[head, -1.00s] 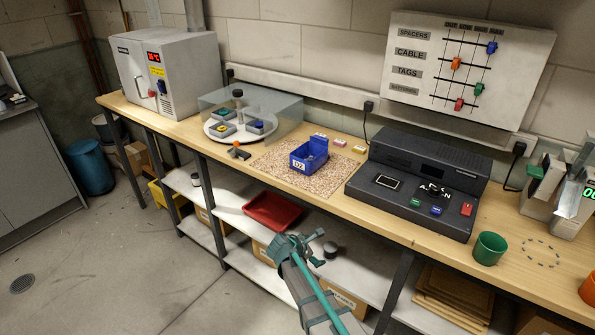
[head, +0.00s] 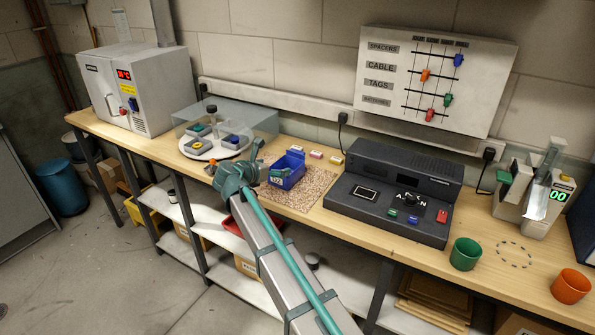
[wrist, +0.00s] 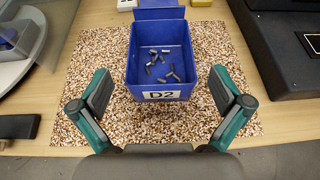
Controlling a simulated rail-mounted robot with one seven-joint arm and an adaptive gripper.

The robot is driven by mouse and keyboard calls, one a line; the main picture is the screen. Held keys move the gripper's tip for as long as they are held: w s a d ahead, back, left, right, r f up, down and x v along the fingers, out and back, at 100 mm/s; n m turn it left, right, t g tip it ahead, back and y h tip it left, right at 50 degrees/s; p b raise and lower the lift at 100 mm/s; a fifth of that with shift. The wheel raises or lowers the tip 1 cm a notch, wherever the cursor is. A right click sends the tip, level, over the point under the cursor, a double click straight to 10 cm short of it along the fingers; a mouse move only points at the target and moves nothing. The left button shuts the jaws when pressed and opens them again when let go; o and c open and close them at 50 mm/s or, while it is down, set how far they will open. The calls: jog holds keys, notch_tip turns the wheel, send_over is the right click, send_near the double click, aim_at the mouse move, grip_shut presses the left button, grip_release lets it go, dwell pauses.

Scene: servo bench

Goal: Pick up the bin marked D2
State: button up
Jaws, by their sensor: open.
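The blue bin marked D2 (head: 284,172) stands upright on a speckled cork-like mat (head: 318,184) on the bench. In the wrist view the blue bin (wrist: 160,56) shows its D2 label on the near face and several small grey parts inside. My gripper (head: 256,163) is at the bin's left front in the head view and partly covers the mat. In the wrist view my gripper (wrist: 162,103) is open, with one finger on each side of the bin's near end. The fingers are apart from the bin, and nothing is between them except its front edge ahead.
A dark console (head: 390,195) stands right of the mat. A turntable with a clear cover (head: 245,118) is to the left. Small coloured blocks (head: 316,154) lie behind the bin. A green cup (head: 465,254) and an orange cup (head: 570,286) stand at the right.

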jog(key=p, duration=0.2)
send_near(295, 163)
jog(key=x, duration=0.5)
jog(key=shift+w, duration=0.15)
jog(key=shift+c, duration=0.2)
jog(key=c, duration=0.8)
jog(key=shift+c, duration=0.2)
